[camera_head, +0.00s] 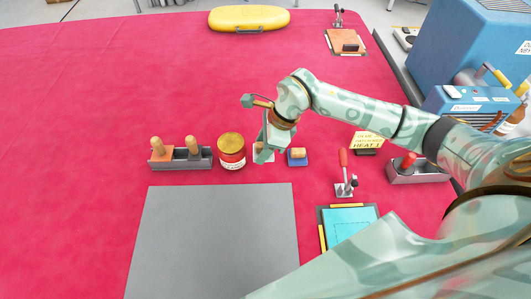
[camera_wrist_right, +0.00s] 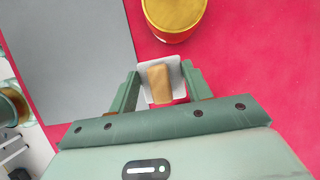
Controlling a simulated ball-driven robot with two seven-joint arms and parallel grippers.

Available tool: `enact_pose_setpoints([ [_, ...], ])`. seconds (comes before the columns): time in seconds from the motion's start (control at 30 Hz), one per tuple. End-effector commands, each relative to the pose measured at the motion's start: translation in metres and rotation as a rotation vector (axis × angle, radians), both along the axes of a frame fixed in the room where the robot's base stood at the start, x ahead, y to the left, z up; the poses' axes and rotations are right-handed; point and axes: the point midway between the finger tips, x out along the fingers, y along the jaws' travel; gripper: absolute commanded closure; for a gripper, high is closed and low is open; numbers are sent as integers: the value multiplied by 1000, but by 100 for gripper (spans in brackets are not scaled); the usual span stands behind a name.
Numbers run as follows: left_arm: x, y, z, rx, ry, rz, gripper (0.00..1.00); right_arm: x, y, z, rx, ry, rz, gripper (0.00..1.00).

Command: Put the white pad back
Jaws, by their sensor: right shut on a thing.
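The white pad (camera_wrist_right: 173,65) is a small white plate with a wooden handle (camera_wrist_right: 159,83) on top. In the wrist view the handle stands between the fingers of my right gripper (camera_wrist_right: 160,90), which is shut on it. In the head view my right gripper (camera_head: 265,146) points down just right of the red and gold tin, and a white edge of the pad (camera_head: 262,159) shows under it. I cannot tell whether the pad touches the red surface. My left gripper is not in view.
A grey holder (camera_head: 190,163) with wooden-knobbed pieces stands left of the tin (camera_head: 231,152). A blue pad (camera_head: 298,162) sits close right of my gripper. A grey sheet (camera_head: 215,240) lies in front. A red-handled clamp (camera_head: 345,175) stands to the right.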

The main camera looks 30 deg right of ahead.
Motion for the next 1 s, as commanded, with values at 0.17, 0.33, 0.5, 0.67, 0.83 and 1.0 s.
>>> enact_pose_setpoints([
  [0.17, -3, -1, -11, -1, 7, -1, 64, 17, -15, -32, 0, 3, 0, 72],
  [0.33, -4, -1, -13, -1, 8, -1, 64, 24, -20, -40, 1, 2, 1, 72],
  [0.5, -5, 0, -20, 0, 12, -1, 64, 25, -21, -67, 2, 4, 2, 72],
  [0.67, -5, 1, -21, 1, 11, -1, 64, 26, -22, -73, 1, 0, 2, 72],
  [0.83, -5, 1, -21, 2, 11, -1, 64, 26, -22, -73, 0, 0, 2, 72],
  [1.0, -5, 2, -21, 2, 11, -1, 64, 26, -22, -74, 0, 0, 2, 29],
])
